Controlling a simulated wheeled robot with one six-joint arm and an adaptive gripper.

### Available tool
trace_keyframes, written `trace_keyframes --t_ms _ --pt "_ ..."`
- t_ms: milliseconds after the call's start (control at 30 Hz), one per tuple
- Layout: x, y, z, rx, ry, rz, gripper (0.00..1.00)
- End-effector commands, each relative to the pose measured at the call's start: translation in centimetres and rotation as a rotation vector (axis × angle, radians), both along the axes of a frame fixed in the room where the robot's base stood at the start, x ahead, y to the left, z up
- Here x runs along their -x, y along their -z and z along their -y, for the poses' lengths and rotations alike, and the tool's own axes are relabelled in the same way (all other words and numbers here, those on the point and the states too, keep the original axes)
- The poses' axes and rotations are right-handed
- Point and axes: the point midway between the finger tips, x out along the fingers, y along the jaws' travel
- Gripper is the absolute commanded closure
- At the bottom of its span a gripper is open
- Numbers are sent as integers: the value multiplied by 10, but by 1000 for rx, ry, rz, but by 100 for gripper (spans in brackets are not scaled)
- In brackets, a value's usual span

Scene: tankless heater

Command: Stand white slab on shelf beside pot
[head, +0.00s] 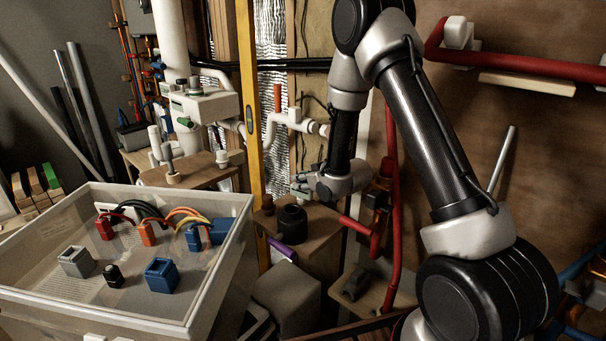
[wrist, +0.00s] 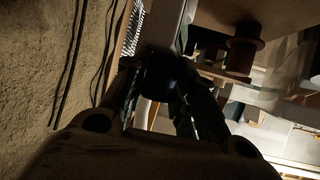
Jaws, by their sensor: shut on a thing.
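My gripper (head: 303,186) points left, above and behind a wooden shelf (head: 322,222). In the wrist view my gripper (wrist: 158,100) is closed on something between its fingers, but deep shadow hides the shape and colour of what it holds. I cannot make out a separate white slab for certain in either view. A round black pot (head: 292,224) stands on the shelf, below and a little left of my gripper.
A yellow spirit level (head: 250,110) stands upright left of the shelf. A pale bin (head: 222,290) with coloured connectors is at the front left. Red pipes (head: 394,230) run right of the shelf. A purple cylinder (head: 283,250) is at the shelf's front left.

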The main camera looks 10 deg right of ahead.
Motion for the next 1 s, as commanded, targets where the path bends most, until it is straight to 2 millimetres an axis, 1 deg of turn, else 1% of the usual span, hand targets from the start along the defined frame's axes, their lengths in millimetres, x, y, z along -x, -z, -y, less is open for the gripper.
trace_keyframes --t_ms 133,633,1000 --pt "0 7 0 -1 0 0 100" --pt "0 9 0 -1 0 1 100" --pt "0 15 0 -1 0 0 100"
